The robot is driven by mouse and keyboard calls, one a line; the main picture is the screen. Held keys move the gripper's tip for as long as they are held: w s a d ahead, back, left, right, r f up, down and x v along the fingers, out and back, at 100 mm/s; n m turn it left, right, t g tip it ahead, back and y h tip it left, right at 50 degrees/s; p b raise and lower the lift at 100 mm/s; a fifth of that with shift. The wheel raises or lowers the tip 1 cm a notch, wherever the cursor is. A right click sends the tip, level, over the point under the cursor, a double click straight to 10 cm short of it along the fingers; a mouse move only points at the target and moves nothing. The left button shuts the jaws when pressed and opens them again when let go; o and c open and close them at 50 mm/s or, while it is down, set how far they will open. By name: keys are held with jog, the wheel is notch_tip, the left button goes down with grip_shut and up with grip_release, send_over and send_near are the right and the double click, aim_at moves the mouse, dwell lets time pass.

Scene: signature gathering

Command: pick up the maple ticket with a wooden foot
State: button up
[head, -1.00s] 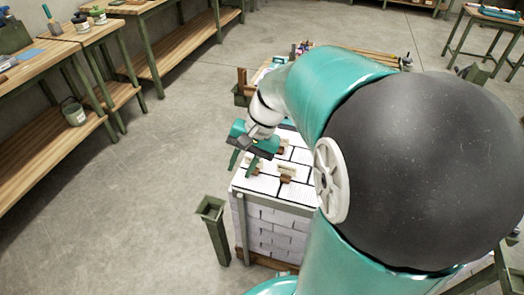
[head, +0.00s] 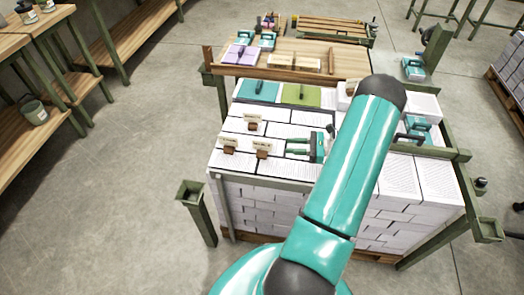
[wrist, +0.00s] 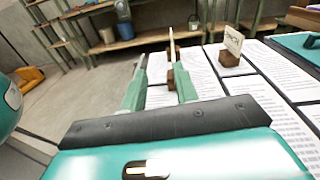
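Small pale tickets on brown wooden feet stand on top of a white paper stack (head: 330,120). In the head view, one ticket (head: 262,148) is straight ahead of my gripper (head: 287,146), a second ticket (head: 230,145) stands farther left, and a third ticket (head: 252,122) behind. My gripper is open, low over the stack and pointing left. In the wrist view, a ticket seen edge-on (wrist: 171,48) shows ahead of the open fingers (wrist: 158,62), near the right one and apart from them. Another ticket (wrist: 233,42) stands to the right. I cannot read which is maple.
Teal and green folders (head: 300,95) lie on the stack behind. A wooden table (head: 290,60) with more folders is beyond. A green post (head: 196,208) stands at the stack's front left corner. Open floor lies to the left.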

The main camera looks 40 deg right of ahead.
aim_at(262, 150)
jog(key=shift+s+d+f+m+t+h, duration=0.2)
jog(key=shift+s+d+f+m+t, duration=0.15)
jog(key=shift+f, duration=0.2)
jog(key=shift+s+d+f+m+t+h, duration=0.2)
jog(key=shift+d+f+m+t, duration=0.15)
jog(key=shift+d+f, duration=0.15)
jog(key=x, duration=0.8)
jog(key=shift+w+a, duration=0.1)
jog(key=shift+w, duration=0.05)
jog(key=x, duration=0.5)
jog(key=shift+w+f, duration=0.3)
jog(key=shift+f, duration=0.1)
grip_shut()
